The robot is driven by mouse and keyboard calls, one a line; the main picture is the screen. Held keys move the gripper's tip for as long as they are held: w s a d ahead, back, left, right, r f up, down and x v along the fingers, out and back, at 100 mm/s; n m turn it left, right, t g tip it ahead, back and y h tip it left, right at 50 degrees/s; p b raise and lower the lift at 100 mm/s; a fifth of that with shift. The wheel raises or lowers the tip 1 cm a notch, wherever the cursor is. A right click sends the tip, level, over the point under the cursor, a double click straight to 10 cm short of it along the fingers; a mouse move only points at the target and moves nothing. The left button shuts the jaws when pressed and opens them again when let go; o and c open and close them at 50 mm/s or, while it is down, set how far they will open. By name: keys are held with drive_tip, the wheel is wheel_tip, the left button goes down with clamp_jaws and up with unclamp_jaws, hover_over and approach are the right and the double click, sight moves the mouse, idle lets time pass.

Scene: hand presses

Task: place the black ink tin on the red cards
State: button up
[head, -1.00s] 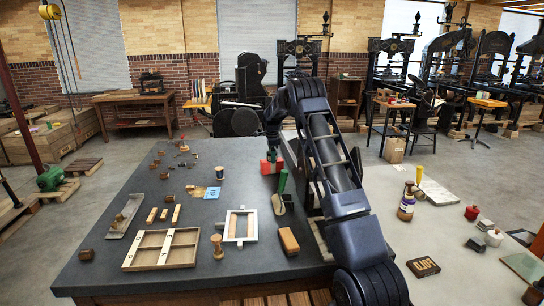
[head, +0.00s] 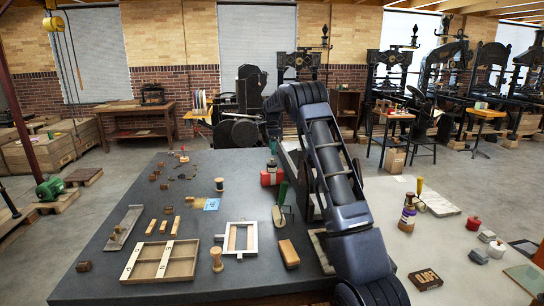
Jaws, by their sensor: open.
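The red cards (head: 271,179) show as a small red block on the dark table, left of my arm. A small dark shape sits at their top; it may be the black ink tin, but it is too small to be sure. My gripper (head: 273,149) points down just above that spot, open, with its tips small and partly merged with the dark background. I cannot make out anything held between its fingers.
A green-handled roller (head: 280,204) stands close to the red cards. A white frame (head: 238,238), a wooden tray (head: 160,262) and an orange-brown block (head: 289,253) lie nearer.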

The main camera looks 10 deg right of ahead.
drive_tip(key=shift+r, duration=0.65)
drive_tip(key=s+d+r+n+t, duration=0.1)
drive_tip(key=s+d+r+n, duration=0.15)
drive_tip(key=s+r, duration=0.5)
drive_tip(key=s+d+r+n, duration=0.25)
drive_tip(key=s+r, duration=0.25)
drive_tip(key=s, duration=0.6)
drive_tip(key=s+d+r+n+t, duration=0.1)
drive_tip(key=s+d+r+n, duration=0.15)
drive_tip(key=s+r, duration=0.55)
drive_tip(key=s+f+n+t, duration=0.1)
drive_tip(key=s+f+n, duration=0.2)
drive_tip(key=s, duration=0.9)
drive_tip(key=s+d+f+n, duration=0.1)
drive_tip(key=s+f+n, duration=0.3)
drive_tip(key=s, duration=0.8)
drive_tip(key=s+d+f+n+t, duration=0.1)
drive_tip(key=s+f+n, duration=0.2)
drive_tip(key=s, duration=1)
drive_tip(key=shift+d+f+t, duration=0.25)
drive_tip(key=shift+f+t, duration=0.05)
drive_tip(key=shift+f, duration=0.05)
